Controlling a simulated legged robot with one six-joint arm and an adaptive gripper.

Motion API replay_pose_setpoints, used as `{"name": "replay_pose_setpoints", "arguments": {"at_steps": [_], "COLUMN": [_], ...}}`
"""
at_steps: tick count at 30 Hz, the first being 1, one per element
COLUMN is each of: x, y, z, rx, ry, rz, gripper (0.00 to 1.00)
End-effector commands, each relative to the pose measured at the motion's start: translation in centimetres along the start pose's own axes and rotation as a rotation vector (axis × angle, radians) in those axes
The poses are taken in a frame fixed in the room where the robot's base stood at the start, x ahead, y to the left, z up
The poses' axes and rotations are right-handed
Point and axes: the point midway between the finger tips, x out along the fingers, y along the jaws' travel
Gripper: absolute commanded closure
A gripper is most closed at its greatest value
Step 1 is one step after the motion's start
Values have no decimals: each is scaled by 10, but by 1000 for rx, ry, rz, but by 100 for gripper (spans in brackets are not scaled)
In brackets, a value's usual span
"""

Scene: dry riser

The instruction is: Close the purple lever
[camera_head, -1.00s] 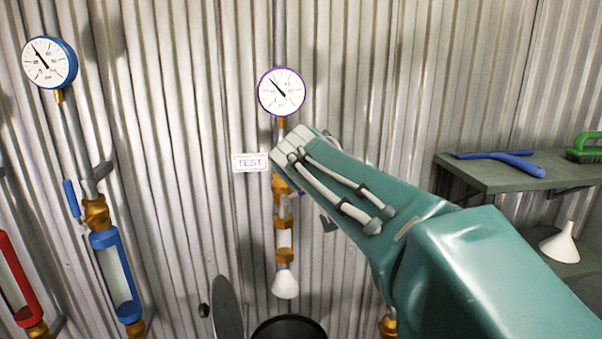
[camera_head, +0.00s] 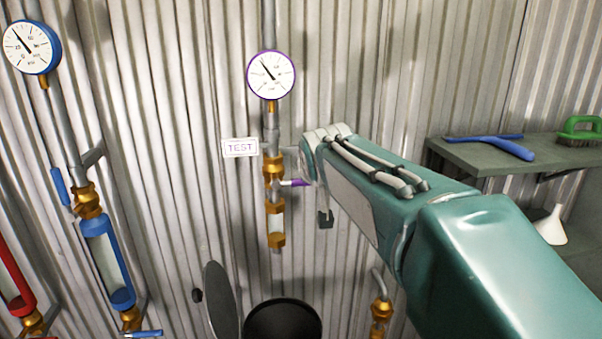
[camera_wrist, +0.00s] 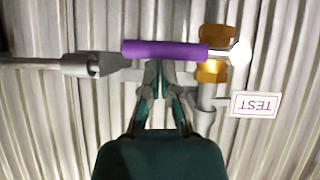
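The purple lever (camera_head: 297,183) sticks out to the right from the brass valve (camera_head: 274,168) on the thin vertical pipe. In the wrist view, which is upside down, the lever (camera_wrist: 165,49) lies level, across the pipe. My gripper (camera_wrist: 160,67) has its fingers together, with their tips just below the lever in that picture. I see nothing between the fingers; whether they touch the lever I cannot tell. In the head view my forearm hides most of the gripper.
A blue-rimmed gauge (camera_head: 31,47) and blue sight tube (camera_head: 108,268) stand on the left. A dark bucket (camera_head: 284,320) with an upright lid (camera_head: 221,300) is below the valve. A shelf (camera_head: 490,176) on the right holds a blue tool and green brush.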

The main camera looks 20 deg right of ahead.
Motion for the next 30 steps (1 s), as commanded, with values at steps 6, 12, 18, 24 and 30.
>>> {"name": "replay_pose_setpoints", "arguments": {"at_steps": [6, 12, 18, 24, 30], "x": [0, 0, -16, -55, -96], "y": [0, 0, 0, 2, 4], "z": [0, 0, -18, -29, -28], "rx": [0, 0, 1, -1, -1], "ry": [-1, -1, 2, 3, 2], "rz": [1, 1, 0, 1, 0], "gripper": [100, 100, 100, 100, 100]}}
